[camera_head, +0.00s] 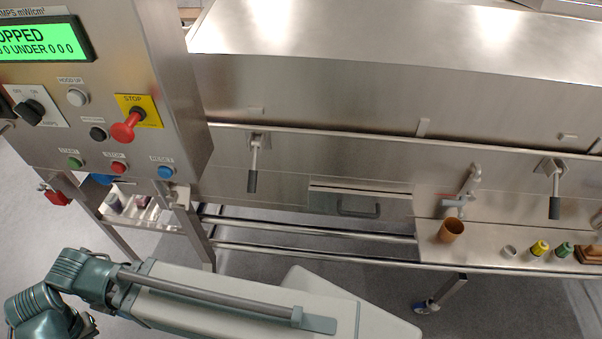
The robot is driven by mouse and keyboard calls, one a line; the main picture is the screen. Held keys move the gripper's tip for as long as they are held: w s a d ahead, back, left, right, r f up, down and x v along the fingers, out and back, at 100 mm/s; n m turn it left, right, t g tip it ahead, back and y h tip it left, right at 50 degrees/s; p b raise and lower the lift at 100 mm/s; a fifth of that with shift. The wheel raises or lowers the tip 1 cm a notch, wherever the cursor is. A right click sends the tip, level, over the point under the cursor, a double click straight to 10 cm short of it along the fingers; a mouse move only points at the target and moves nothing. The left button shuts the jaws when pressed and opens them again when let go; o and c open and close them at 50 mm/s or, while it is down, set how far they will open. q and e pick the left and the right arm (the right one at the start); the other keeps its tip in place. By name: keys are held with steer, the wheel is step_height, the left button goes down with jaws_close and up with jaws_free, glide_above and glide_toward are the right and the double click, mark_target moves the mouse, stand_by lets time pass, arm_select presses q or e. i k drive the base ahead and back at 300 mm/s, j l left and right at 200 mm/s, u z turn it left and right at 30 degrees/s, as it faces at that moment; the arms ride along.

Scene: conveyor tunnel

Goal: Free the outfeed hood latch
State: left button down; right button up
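The long stainless hood (330,92) spans the back of the view, and its lower edge looks closed against the body below. Two lever latches with dark grey grips sit along that edge, a left latch (253,180) and a right latch (555,207). Both levers hang down. I cannot tell from labels which one is at the outfeed. Part of one of my arms shows at the lower left, well apart from both latches. Neither of my grippers is in view.
A control panel (185,110) with a red stop knob (125,130) stands at the left. Below the hood are a drawer (340,205) and rails (310,232). On the right ledge (480,240) stand a brown cup (451,231), a tap-like fitting (463,195) and small coloured pieces (540,248).

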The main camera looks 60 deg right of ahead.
mark_target(252, 178)
steer(key=k+j+z, duration=0.1)
steer(key=z, duration=1.65)
